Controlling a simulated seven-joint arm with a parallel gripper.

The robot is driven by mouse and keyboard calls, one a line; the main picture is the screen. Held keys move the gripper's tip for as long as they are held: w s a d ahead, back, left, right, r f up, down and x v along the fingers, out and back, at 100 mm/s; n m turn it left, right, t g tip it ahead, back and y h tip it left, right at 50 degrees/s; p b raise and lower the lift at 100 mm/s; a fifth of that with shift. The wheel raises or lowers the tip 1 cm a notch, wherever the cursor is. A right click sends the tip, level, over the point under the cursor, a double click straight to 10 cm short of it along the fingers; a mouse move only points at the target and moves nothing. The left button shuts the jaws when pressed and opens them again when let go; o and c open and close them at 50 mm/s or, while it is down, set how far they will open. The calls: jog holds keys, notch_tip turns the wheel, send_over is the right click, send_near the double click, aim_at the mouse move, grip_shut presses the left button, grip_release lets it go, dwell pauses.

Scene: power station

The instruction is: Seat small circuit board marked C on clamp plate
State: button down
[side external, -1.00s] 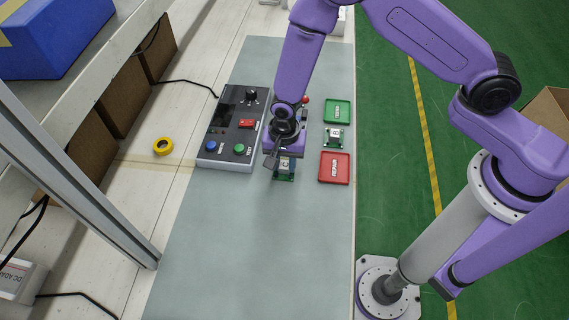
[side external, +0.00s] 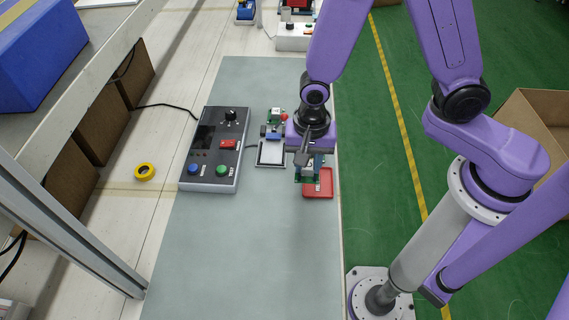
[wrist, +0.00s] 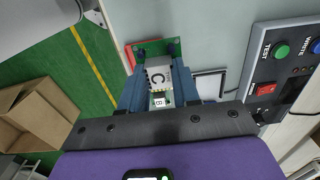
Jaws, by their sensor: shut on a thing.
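The small circuit board marked C (wrist: 156,76) is green with a white block, between the blue fingers of my gripper (wrist: 155,88) in the wrist view. In the side view my gripper (side external: 309,160) is shut on this board (side external: 308,177), which overlaps the red tray's left part. Its height above the tray is unclear. The clamp plate (side external: 271,153), a pale square with a dark frame, lies empty just left of my gripper. It also shows in the wrist view (wrist: 209,84), right of the fingers. The clamp's red knob (side external: 284,117) is behind it.
The red tray (side external: 322,186) lies under and right of the board. A board marked B (wrist: 159,101) shows between my fingers. The control box (side external: 215,150) stands left of the clamp plate. The grey mat (side external: 245,250) in front is clear. Yellow tape (side external: 145,172) lies far left.

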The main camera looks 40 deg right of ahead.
jog(key=shift+s+d+r, duration=0.95)
jog(key=shift+s+d, duration=0.1)
jog(key=shift+s, duration=0.65)
jog(key=w+f, duration=0.2)
jog(key=w, duration=0.8)
jog(key=w+f, duration=0.3)
jog(key=w, duration=0.7)
jog(key=shift+s+d+f, duration=0.1)
jog(key=shift+d+f, duration=0.15)
jog(key=shift+f, duration=1.2)
jog(key=shift+d+f, duration=0.2)
jog(key=shift+f, duration=1.25)
jog(key=shift+f, duration=0.65)
jog(key=c, duration=0.7)
grip_release()
jog(key=shift+c, duration=0.2)
